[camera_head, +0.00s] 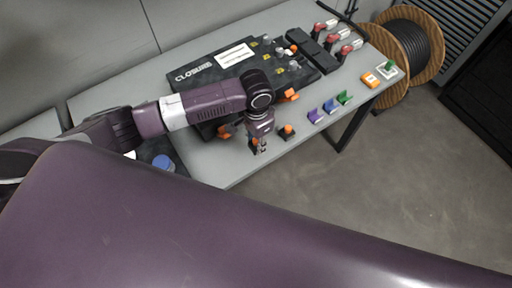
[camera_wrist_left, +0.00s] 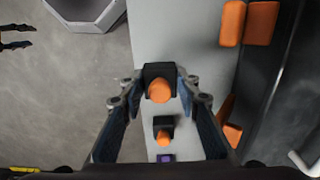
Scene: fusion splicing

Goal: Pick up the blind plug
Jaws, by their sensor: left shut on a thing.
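Two orange-topped pieces with black bases, which I take for blind plugs, are in the left wrist view. One blind plug (camera_wrist_left: 160,90) is between the fingertips of my left gripper (camera_wrist_left: 160,80), which is shut on it. In the head view my left gripper (camera_head: 258,147) points down at the table's front edge, hiding most of this plug. I cannot tell whether it is lifted off the table. The second plug (camera_head: 287,131) stands on the table just right of the gripper. My right gripper (camera_wrist_left: 16,36) shows at the left wrist view's edge, fingers apart and empty.
The black closure tray (camera_head: 205,72) lies behind on the grey table (camera_head: 213,173). Purple (camera_head: 315,116), blue and green clips stand along the front edge to the right. A cable reel (camera_head: 388,45) stands beyond the table. A blue-capped item (camera_head: 163,162) is at left.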

